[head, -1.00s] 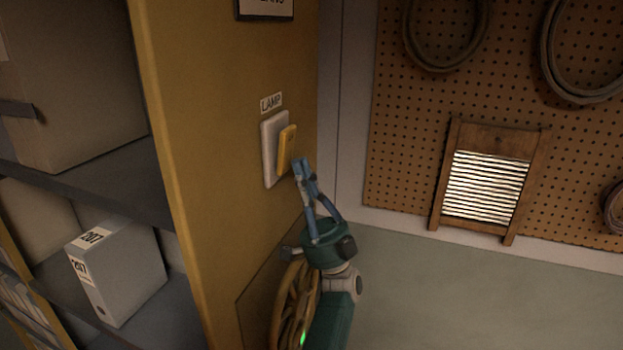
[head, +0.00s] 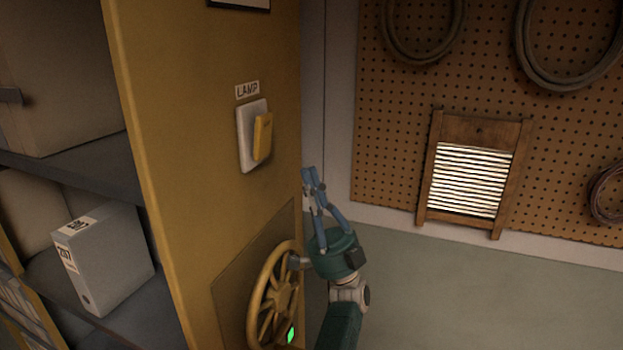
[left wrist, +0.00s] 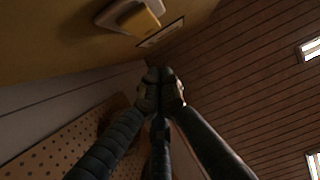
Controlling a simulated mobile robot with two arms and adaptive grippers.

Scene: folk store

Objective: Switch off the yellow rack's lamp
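The lamp switch is a yellow rocker (head: 263,137) on a white plate (head: 244,140), under a LAMP label (head: 247,90) on the side of the yellow rack (head: 200,150). The rocker stands out from the plate. It also shows at the top of the left wrist view (left wrist: 140,22). My left gripper (head: 313,175) is to the right of the switch and a little lower, apart from it. Its fingers come together at the tips, with nothing between them, also in the left wrist view (left wrist: 160,76). My right gripper is not in view. The lamp itself is not seen.
A yellow handwheel (head: 272,295) stands out from the rack's side below the switch, with a small green light (head: 291,335) by it. Shelves with a grey binder box (head: 110,260) are at left. A pegboard (head: 400,130) with a washboard (head: 472,178) hangs at right.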

